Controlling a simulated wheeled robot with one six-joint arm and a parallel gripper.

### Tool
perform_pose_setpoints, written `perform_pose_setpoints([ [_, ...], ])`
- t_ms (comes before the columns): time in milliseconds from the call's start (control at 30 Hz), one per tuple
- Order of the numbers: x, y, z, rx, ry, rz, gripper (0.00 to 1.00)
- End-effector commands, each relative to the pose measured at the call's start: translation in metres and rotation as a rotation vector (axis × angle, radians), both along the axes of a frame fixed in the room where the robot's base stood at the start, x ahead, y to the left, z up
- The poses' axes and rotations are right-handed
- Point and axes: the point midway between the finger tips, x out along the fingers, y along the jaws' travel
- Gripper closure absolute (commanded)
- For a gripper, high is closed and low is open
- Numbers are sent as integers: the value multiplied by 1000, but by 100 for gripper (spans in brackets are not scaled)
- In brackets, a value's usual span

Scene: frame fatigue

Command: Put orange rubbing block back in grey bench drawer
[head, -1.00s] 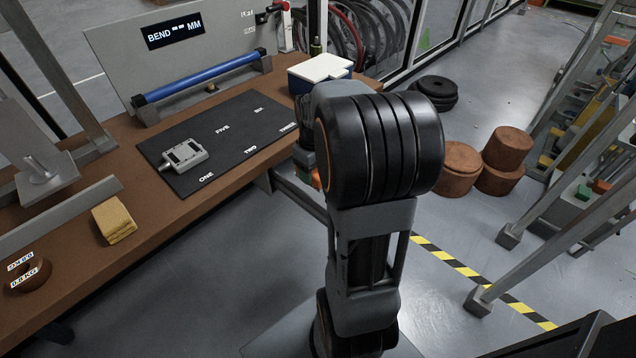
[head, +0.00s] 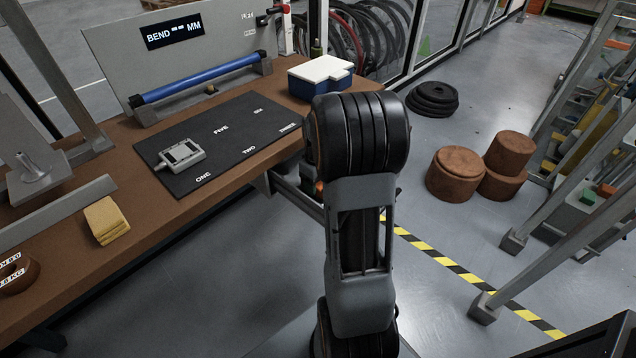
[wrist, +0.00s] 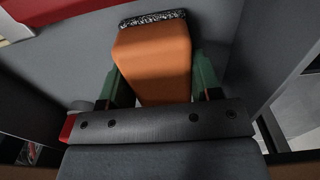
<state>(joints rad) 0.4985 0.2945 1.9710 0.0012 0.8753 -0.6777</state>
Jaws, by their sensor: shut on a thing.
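The orange rubbing block (wrist: 155,58) shows in the wrist view, with a dark speckled strip along its far end. My gripper (wrist: 160,84) is shut on it, one green finger on each side. Behind the block is a grey surface with a raised grey wall at right, which looks like the inside of the grey bench drawer (wrist: 228,62). I cannot tell whether the block touches its floor. In the head view, the drawer (head: 297,198) sticks out under the bench's right end, partly behind my arm. My gripper is hidden there.
The brown bench (head: 150,222) carries a black mat (head: 230,150) with a grey device (head: 180,154), a yellow folded cloth (head: 106,220) and a blue-white box (head: 320,76). Brown round stools (head: 457,175) and black discs (head: 433,98) stand on the floor at right.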

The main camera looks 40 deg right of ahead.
Motion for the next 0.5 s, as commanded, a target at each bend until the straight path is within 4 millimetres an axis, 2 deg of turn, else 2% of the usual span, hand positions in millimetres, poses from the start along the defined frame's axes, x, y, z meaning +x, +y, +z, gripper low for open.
perform_pose_setpoints([
  [267, 0, 0, -3, 0, 0, 0, 68],
  [300, 0, 0, -4, 0, 0, 0, 41],
  [500, 0, 0, -3, 0, 0, 0, 22],
])
